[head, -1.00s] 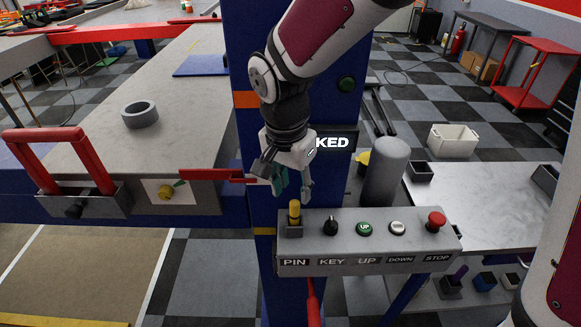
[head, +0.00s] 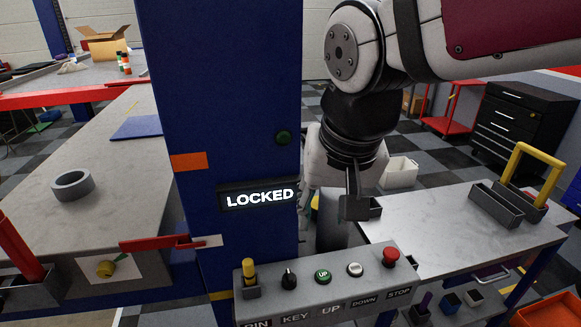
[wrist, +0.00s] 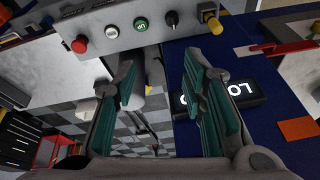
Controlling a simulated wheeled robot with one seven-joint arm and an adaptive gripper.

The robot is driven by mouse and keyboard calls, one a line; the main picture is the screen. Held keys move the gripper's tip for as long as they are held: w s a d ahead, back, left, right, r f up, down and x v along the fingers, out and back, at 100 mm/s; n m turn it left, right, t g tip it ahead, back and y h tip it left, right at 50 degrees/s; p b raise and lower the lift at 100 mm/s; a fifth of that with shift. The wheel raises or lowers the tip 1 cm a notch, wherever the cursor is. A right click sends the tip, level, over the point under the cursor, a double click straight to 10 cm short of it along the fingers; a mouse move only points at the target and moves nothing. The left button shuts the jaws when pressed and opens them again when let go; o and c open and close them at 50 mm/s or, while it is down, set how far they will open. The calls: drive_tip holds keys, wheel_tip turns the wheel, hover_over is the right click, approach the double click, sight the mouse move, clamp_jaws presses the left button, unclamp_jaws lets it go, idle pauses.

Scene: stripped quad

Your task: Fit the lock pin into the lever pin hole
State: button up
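The yellow lock pin (head: 249,270) stands upright in a grey socket above the PIN label on the control box (head: 303,287). It also shows at the top of the wrist view (wrist: 209,13). The red lever (head: 152,244) sticks out left from a pale bracket (head: 207,241) on the blue post; its pin hole is too small to make out. My gripper (head: 356,207) is right of the post, above and behind the box, apart from the pin. In the wrist view, my gripper's green-padded fingers (wrist: 160,65) are spread with nothing between them.
The blue post (head: 225,90) carries a lit LOCKED sign (head: 258,198). The box has a key switch, UP and DOWN buttons and a red STOP button (head: 390,257). A grey cylinder stands behind the box. A metal table (head: 420,225) with a yellow-handled tray (head: 507,205) is at right.

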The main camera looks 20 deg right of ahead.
drive_tip(key=s+d+r+n+t, duration=0.1)
drive_tip(key=s+d+n, duration=0.1)
drive_tip(key=s+d, duration=0.2)
drive_tip(key=s, duration=0.2)
drive_tip(key=shift+s+d+n+t, duration=0.25)
drive_tip(key=shift+s+n+t, duration=0.15)
drive_tip(key=shift+r, duration=0.1)
idle(0.8)
